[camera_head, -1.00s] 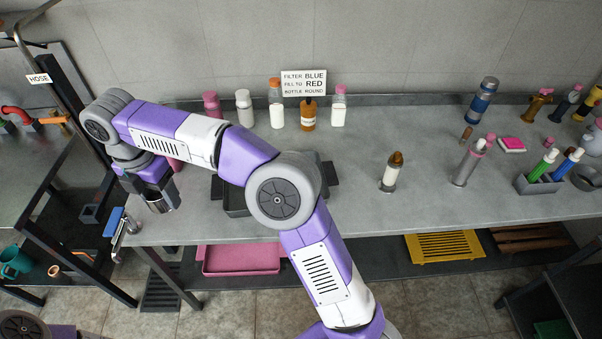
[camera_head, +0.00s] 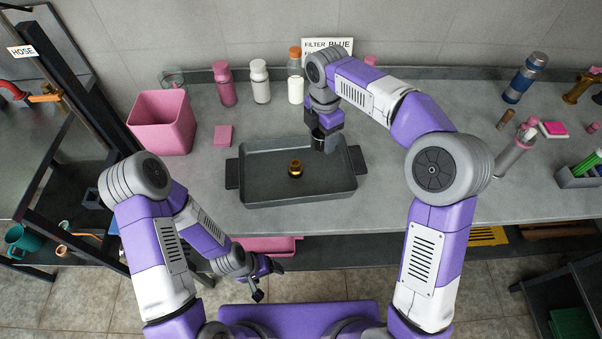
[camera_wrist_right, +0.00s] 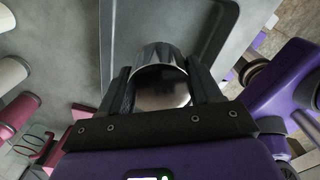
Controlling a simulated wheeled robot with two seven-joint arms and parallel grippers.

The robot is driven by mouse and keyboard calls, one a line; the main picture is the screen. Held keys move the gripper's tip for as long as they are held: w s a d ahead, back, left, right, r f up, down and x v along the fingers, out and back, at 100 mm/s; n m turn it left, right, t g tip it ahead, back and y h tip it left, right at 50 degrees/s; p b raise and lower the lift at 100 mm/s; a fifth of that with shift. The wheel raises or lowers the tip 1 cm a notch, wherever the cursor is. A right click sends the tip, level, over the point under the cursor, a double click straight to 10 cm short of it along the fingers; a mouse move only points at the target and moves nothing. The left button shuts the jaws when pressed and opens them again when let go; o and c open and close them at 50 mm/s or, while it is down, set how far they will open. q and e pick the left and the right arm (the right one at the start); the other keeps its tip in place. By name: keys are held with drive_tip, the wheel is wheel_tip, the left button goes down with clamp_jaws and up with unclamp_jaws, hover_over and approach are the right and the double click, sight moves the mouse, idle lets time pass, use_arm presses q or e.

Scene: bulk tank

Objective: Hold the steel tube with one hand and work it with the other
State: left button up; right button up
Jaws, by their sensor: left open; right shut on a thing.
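My right gripper (camera_head: 325,140) is over the right part of the dark grey tray (camera_head: 265,197) on the counter. In the right wrist view it is shut on the shiny steel tube (camera_wrist_right: 158,72), with a dark finger on either side. In the head view the tube is mostly hidden by the gripper. The tray's wall and floor also show behind the tube in the wrist view (camera_wrist_right: 107,40). My left gripper (camera_head: 268,282) is open and empty, low in front of the counter, apart from the tube.
A brass ring-like piece (camera_head: 295,169) lies in the tray. A pink bin (camera_head: 160,125) and a flat pink block (camera_head: 223,135) are to its left. Several bottles, including a white one (camera_head: 260,85), stand along the wall.

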wheel_tip(320, 180, down, 3)
drive_tip(key=d, duration=0.2)
drive_tip(key=b, duration=0.2)
hover_over(326, 170)
drive_tip(key=shift+m, duration=0.3)
wheel_tip(326, 170, down, 4)
drive_tip(key=shift+s+f, duration=0.1)
drive_tip(key=shift+f, duration=0.05)
wheel_tip(326, 170, down, 5)
drive_tip(key=shift+f+b, duration=0.2)
drive_tip(key=shift+b, duration=0.95)
drive_tip(key=shift+r, duration=0.1)
drive_tip(key=o, duration=1.2)
drive_tip(key=shift+f, duration=0.2)
